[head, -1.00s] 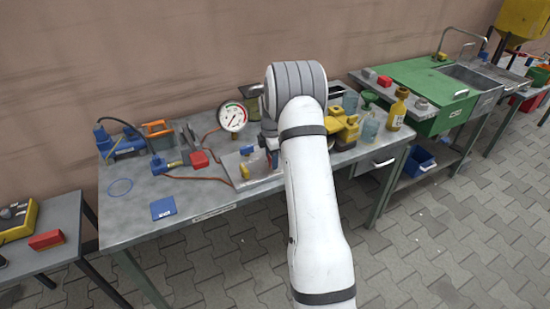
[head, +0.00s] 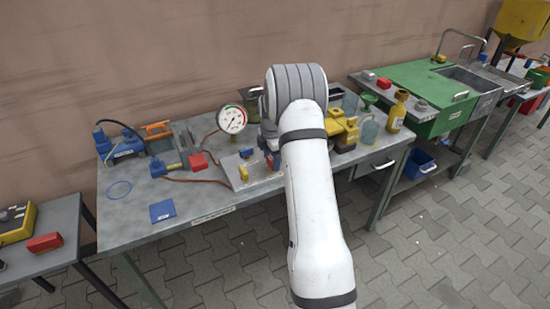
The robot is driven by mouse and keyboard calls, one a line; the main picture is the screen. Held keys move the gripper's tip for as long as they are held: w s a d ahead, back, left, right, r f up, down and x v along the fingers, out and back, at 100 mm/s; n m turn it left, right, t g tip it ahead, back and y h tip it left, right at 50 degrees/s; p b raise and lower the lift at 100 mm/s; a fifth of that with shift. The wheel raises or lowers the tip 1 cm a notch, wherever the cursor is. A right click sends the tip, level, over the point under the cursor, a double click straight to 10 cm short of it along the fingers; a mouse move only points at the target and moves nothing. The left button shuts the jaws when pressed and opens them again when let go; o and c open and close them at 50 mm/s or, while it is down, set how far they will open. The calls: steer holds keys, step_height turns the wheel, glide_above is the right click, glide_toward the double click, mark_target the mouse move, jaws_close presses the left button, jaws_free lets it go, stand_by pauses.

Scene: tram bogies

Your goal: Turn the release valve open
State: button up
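A grey plate (head: 259,182) lies on the workbench and bears small fittings. A small red and blue piece (head: 273,161) shows close to my arm. I cannot tell which of these is the release valve. A round white pressure gauge (head: 231,119) stands behind the plate. My gripper is behind my white arm, over or near the plate's right part. Its fingertips and any contact are hidden.
Left on the workbench (head: 135,223) are a blue pump (head: 119,147), a red block (head: 197,162) with a hose, and a blue square (head: 162,211). Yellow containers (head: 343,135) and bottles stand right of my arm.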

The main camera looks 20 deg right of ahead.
mark_target(271, 160)
steer(key=shift+o, duration=1)
steer(key=shift+f, duration=0.1)
step_height(271, 160, up, 8)
steer(key=shift+f, duration=0.1)
steer(key=s+a+r+m+t, duration=0.1)
steer(key=s+a+r+m, duration=0.95)
steer(key=s, duration=0.45)
steer(key=s+a+m, duration=0.3)
steer(key=s+m, duration=0.1)
steer(key=s, duration=0.6)
steer(key=s+a+r+m+t, duration=0.1)
steer(key=s+a+m, duration=0.2)
steer(key=s, duration=0.7)
steer(key=shift+s+a+m+t, duration=0.3)
steer(key=shift+a+m, duration=0.1)
steer(key=shift+m, duration=0.15)
